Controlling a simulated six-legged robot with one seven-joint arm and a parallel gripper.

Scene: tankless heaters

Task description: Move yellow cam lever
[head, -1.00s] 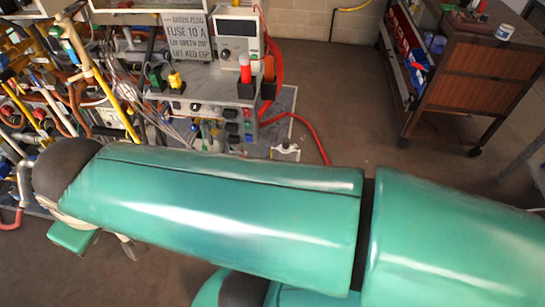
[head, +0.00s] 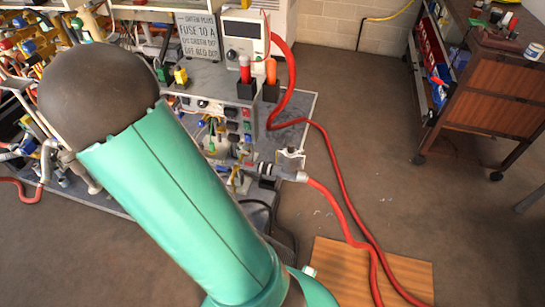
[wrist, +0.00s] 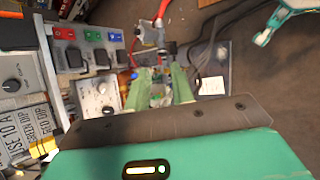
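A small yellow lever (head: 180,76) stands on a dark base on top of the grey equipment bench, beside a green lever (head: 162,72). I take it to be the yellow cam lever. In the wrist view a yellow piece (wrist: 43,147) shows at the lower left, partly cut off by my wrist housing. My gripper (wrist: 160,86) has two pale green fingers spread apart, over a blurred area of small fittings; I see nothing held. The yellow piece lies well left of the fingers. In the head view my arm hides much of the bench's left part.
A red knob (head: 245,68) and an orange knob (head: 271,71) stand right of the yellow lever. A sign (head: 197,37) and a meter box (head: 243,38) are behind. Red hoses (head: 335,175) run across the floor. A wooden cart (head: 490,85) is at right, with open floor between.

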